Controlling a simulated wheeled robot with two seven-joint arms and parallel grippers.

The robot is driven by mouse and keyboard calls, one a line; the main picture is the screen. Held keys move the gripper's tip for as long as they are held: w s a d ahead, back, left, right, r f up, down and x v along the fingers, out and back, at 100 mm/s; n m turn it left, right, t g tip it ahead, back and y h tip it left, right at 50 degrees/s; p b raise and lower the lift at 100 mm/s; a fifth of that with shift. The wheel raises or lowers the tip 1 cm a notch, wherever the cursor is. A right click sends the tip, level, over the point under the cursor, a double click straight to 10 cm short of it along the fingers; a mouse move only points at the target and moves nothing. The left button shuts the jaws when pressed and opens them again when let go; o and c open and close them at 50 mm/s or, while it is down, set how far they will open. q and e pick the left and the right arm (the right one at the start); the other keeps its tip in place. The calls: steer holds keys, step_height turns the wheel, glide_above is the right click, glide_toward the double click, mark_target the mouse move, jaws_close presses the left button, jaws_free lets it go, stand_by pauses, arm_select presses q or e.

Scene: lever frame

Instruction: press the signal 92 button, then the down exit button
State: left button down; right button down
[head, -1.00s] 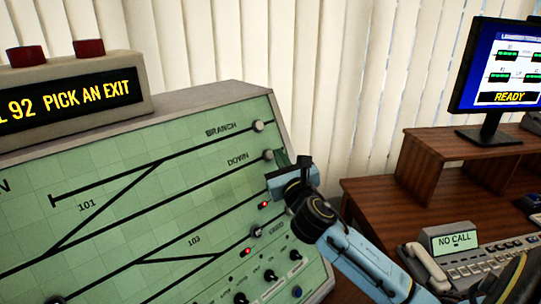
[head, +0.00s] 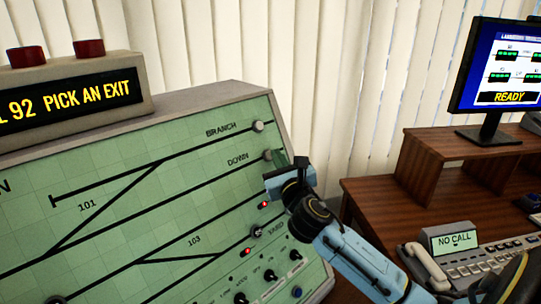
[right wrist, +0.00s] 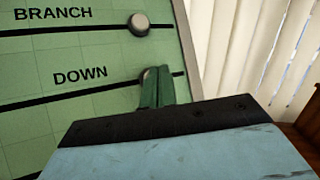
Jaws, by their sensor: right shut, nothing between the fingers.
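The down exit button (head: 268,155) is a round pale knob at the right end of the DOWN line on the green panel (head: 120,215). In the right wrist view the down exit button (right wrist: 146,73) is partly hidden behind my fingers. My right gripper (head: 282,158) is shut and empty, its green fingertips right at this button. In the right wrist view the right gripper (right wrist: 157,87) overlaps the knob; I cannot tell whether they touch. The display (head: 65,105) reads "92 PICK AN EXIT", cut off at left. I cannot identify the signal 92 button. My left gripper is out of view.
The branch button (head: 258,126) sits above and the yard button (head: 257,232) below. Small knobs (head: 268,275) line the panel's lower edge. Two red caps (head: 89,48) top the display box. A desk with a phone (head: 425,266) and a monitor (head: 500,65) stands at right.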

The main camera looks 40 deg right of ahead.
steer(key=shift+w+f, duration=0.25)
steer(key=shift+w, duration=0.15)
stand_by(0.5)
steer(key=shift+s, duration=0.1)
steer(key=shift+s+r+p, duration=0.4)
steer(key=shift+s+p, duration=0.25)
steer(key=shift+s, duration=0.05)
steer(key=shift+s+d+r+p, duration=0.1)
steer(key=shift+s+r+p, duration=0.3)
steer(key=shift+s+p, duration=0.25)
steer(key=shift+s+d+r+p, duration=0.1)
steer(key=shift+s+r+p, duration=0.3)
steer(key=shift+s, duration=0.4)
steer(key=shift+s+d+r+p, duration=0.1)
steer(key=shift+s+r+p, duration=0.3)
steer(key=shift+s+p, duration=0.25)
